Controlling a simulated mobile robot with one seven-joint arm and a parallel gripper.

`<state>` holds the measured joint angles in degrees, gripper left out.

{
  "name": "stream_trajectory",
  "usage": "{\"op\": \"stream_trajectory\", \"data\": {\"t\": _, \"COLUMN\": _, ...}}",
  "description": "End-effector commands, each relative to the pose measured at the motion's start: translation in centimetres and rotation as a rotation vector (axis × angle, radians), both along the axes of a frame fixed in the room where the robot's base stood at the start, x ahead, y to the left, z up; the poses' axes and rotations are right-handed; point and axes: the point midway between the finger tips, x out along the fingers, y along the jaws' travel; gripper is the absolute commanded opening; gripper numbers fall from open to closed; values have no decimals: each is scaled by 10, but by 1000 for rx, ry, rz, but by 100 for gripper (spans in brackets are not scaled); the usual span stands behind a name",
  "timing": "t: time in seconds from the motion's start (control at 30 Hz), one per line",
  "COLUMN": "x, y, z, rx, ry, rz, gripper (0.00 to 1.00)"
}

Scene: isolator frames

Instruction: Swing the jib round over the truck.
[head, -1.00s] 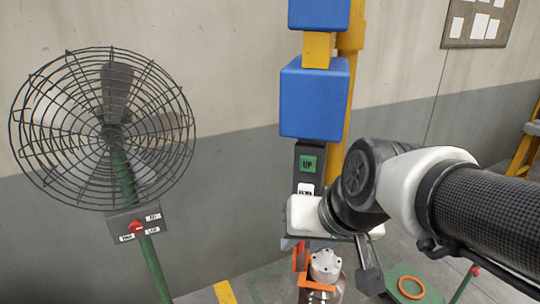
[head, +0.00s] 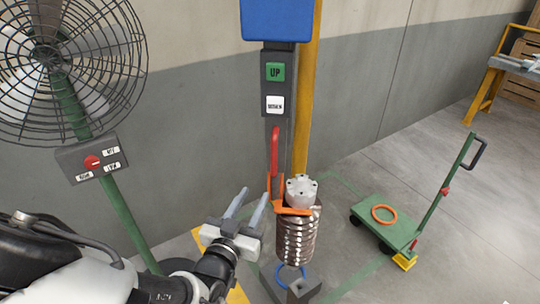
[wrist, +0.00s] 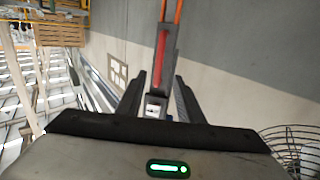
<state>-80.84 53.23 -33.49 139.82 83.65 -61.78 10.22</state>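The jib's yellow post (head: 305,95) stands against the wall with a blue block (head: 278,20) and a grey control box with a green UP button (head: 275,72). Below it is a red handle (head: 275,150), also in the wrist view (wrist: 161,55). An orange holder (head: 290,210) is at a ribbed metal cylinder (head: 298,238) with a pale cap. Whether the cylinder hangs free is unclear. The truck, a green hand cart (head: 385,222), stands to the right. My gripper (head: 253,198) is open and empty, left of the cylinder, its fingers pointing up towards the handle.
A caged fan (head: 48,55) with a switch box (head: 92,160) on a green pole stands at the left. An orange ring (head: 384,214) lies on the cart. A yellow-legged bench (head: 485,95) is at the far right.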

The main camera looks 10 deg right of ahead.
Motion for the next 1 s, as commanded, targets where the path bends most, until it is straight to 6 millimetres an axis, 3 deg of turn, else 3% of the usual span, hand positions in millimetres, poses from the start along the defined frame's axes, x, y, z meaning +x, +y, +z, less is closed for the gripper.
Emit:
{"op": "stream_trajectory", "data": {"t": 0.13, "x": 3, "y": -2, "z": 7, "rx": -31, "ry": -43, "rz": 1, "gripper": 34}}
{"op": "stream_trajectory", "data": {"t": 0.27, "x": 17, "y": -11, "z": 6, "rx": -30, "ry": -42, "rz": -2, "gripper": 34}}
{"op": "stream_trajectory", "data": {"t": 0.8, "x": 118, "y": -67, "z": 5, "rx": -29, "ry": -38, "rz": -1, "gripper": 34}}
{"op": "stream_trajectory", "data": {"t": 1.0, "x": 142, "y": -80, "z": 5, "rx": -28, "ry": -36, "rz": 0, "gripper": 34}}
